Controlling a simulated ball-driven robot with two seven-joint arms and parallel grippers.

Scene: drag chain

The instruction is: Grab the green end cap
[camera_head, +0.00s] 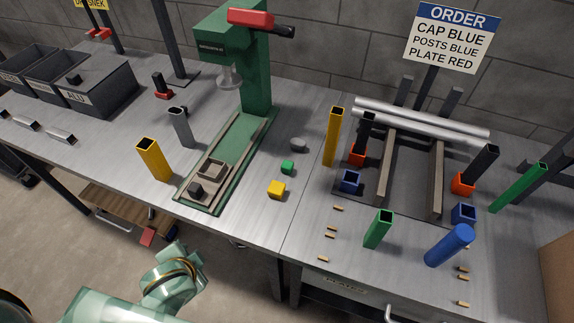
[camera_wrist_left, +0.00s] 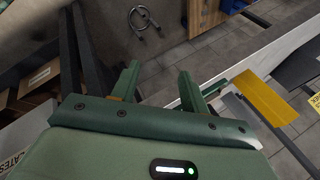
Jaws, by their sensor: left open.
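The small green end cap (camera_head: 287,167) lies on the metal bench, right of the green press and just behind a yellow cap (camera_head: 276,189). A grey cap (camera_head: 298,144) lies behind it. My left gripper (camera_wrist_left: 158,78) is open and empty in the left wrist view, its two green fingers apart over the floor beside the bench. In the head view my left arm (camera_head: 165,280) is at the bottom, in front of the bench and well short of the green cap. The green cap cannot be made out in the left wrist view. My right gripper is not in view.
The green press (camera_head: 250,70) stands behind and left of the cap. Upright tubes in yellow (camera_head: 333,137), green (camera_head: 378,229) and blue (camera_head: 449,245) stand to the right, near a rack. An order sign (camera_head: 452,38) reads cap blue, posts blue, plate red. Bench around the cap is mostly bare.

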